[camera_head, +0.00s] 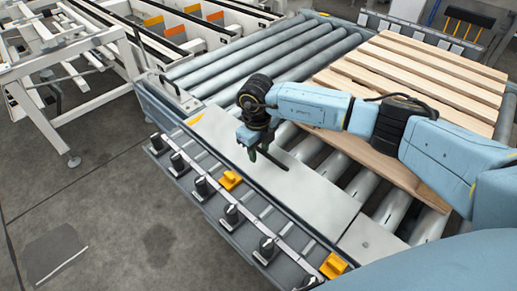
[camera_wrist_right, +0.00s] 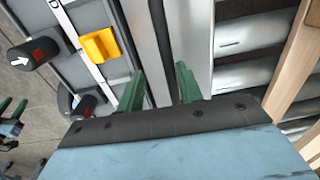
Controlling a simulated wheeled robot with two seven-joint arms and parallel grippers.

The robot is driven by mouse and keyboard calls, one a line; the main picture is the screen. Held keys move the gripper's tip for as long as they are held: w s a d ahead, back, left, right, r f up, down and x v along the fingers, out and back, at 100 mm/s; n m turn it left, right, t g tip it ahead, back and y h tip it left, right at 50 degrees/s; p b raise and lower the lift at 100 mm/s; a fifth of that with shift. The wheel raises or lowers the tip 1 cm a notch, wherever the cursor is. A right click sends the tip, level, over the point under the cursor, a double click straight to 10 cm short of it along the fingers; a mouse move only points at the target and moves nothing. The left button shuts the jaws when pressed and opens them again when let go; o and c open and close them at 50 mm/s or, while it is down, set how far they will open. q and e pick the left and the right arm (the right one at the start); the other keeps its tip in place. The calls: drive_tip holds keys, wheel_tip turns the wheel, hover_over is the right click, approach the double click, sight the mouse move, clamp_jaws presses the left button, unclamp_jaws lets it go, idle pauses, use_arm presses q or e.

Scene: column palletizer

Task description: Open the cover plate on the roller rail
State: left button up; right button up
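The cover plate (camera_head: 310,192) is a long pale grey panel lying flat along the near side of the roller rail. A dark narrow bar or slot (camera_head: 272,160) shows near its middle; the wrist view shows a dark strip (camera_wrist_right: 160,42) between the fingers' directions. My right gripper (camera_head: 251,153) points down over the plate beside this bar. In the wrist view its two green fingers (camera_wrist_right: 160,72) are apart with nothing gripped between them. I cannot tell whether they touch the plate. My left gripper (camera_wrist_right: 12,106) shows small at the wrist view's left edge, its fingers apart; the head view does not show it.
Grey rollers (camera_head: 265,62) run behind the plate, with a wooden pallet (camera_head: 420,75) on them at the right. Black knobs (camera_head: 233,214) and yellow blocks (camera_head: 230,180) line the rail's near edge. Open concrete floor (camera_head: 110,215) lies at the left.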

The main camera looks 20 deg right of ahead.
drive_tip(key=shift+r, duration=0.15)
